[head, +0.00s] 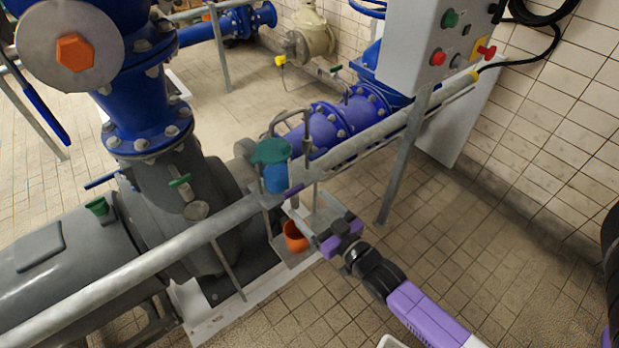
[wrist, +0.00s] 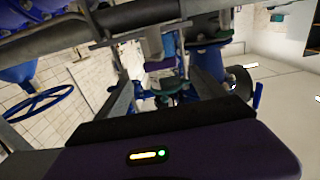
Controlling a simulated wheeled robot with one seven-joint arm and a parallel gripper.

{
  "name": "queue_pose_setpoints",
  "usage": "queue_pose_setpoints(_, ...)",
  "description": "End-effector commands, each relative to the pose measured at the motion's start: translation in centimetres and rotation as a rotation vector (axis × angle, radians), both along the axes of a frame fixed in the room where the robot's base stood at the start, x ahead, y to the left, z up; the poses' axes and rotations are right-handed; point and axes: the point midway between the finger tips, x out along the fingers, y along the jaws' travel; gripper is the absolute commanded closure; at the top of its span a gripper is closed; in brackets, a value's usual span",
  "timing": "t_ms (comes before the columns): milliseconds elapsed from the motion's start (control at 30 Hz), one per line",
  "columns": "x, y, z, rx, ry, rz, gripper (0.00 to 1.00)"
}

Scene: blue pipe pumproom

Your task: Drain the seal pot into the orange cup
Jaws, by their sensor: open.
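The seal pot appears to be the blue pot (head: 276,179) with a green lid (head: 271,151), beside the grey handrail in the head view. My gripper (head: 303,210) reaches in from the lower right, close above and right of the cup. It holds nothing that I can see. In the wrist view its two grey fingers stand apart around an empty gap (wrist: 165,95). The pot's drain is not clear in either view.
A grey handrail (head: 225,222) runs diagonally past the pot, close above my gripper. The grey pump body (head: 60,262) is at left, with blue pipework (head: 340,122) behind. A control box (head: 435,45) stands at upper right. The tiled floor (head: 480,235) at right is mostly clear.

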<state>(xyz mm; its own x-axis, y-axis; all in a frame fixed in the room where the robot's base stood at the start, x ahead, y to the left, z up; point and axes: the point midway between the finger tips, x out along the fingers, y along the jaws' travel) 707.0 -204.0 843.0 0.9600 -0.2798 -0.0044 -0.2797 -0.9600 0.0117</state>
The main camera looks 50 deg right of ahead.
Motion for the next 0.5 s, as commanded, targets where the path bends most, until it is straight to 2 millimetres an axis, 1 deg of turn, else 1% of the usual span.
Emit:
queue_pose_setpoints(167,1.7,-0.3,0.4,0.011,-0.010,0.004,0.20)
queue_pose_setpoints(400,5.4,-1.2,0.4,0.012,-0.009,0.005,0.20)
queue_pose_setpoints(500,6.3,-1.5,0.2,0.009,-0.007,0.006,0.20)
